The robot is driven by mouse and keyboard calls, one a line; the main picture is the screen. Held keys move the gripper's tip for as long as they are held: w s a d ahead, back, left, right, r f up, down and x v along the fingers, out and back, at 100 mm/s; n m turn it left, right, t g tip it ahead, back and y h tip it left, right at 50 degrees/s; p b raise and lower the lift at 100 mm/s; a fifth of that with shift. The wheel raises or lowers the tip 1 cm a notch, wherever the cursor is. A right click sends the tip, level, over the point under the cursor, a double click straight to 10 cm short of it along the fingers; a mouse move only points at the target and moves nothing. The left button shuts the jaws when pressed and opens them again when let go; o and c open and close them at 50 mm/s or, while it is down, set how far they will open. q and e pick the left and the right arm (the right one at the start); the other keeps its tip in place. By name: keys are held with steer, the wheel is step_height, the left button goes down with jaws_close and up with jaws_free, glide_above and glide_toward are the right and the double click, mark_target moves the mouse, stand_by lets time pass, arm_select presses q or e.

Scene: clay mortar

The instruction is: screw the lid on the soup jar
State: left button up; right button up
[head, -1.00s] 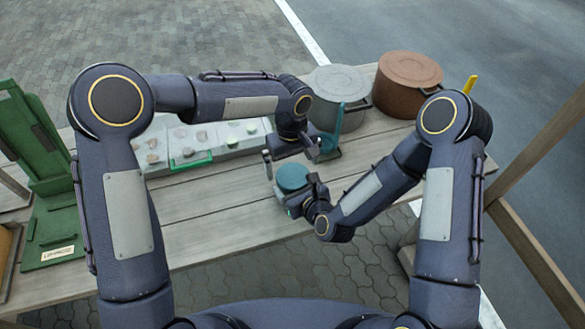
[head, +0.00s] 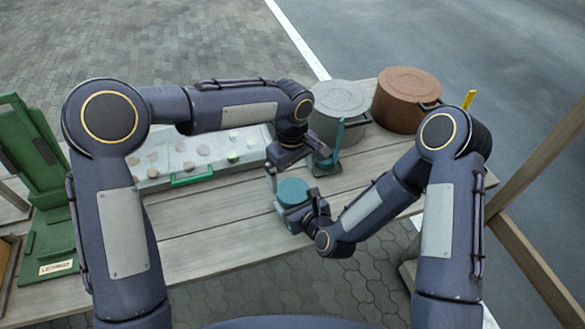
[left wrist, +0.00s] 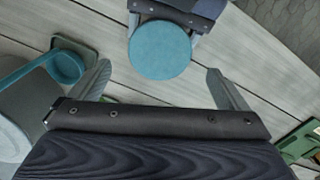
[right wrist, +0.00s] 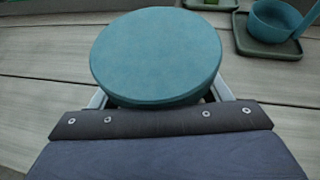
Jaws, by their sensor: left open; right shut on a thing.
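A round teal lid-like disc (head: 293,191) lies level near the table's front edge, and its flat top fills the middle of the right wrist view (right wrist: 157,55). The jar body under it is mostly hidden, so I cannot tell how the lid sits on it. My right gripper (head: 308,207) is shut on the jar from the front right, its fingers passing either side below the disc. My left gripper (head: 292,168) is open and empty, just behind and above the disc. In the left wrist view the disc (left wrist: 160,50) shows beyond the gap between its spread fingers, apart from them.
A teal ladle on a stand (head: 327,162) is close to the right of my left gripper. A grey pot (head: 340,112) and brown pot (head: 407,98) stand behind. A pale tray with a green handle (head: 192,177) is at the left. The front left planks are clear.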

mark_target(293, 190)
arm_select(q)
step_height(293, 190, down, 7)
steer(key=shift+s+f, duration=0.1)
steer(key=shift+s, duration=0.05)
stand_by(0.4)
steer(key=c, duration=1)
steer(key=m, duration=0.3)
steer(key=o, duration=1.1)
steer(key=shift+c, duration=0.2)
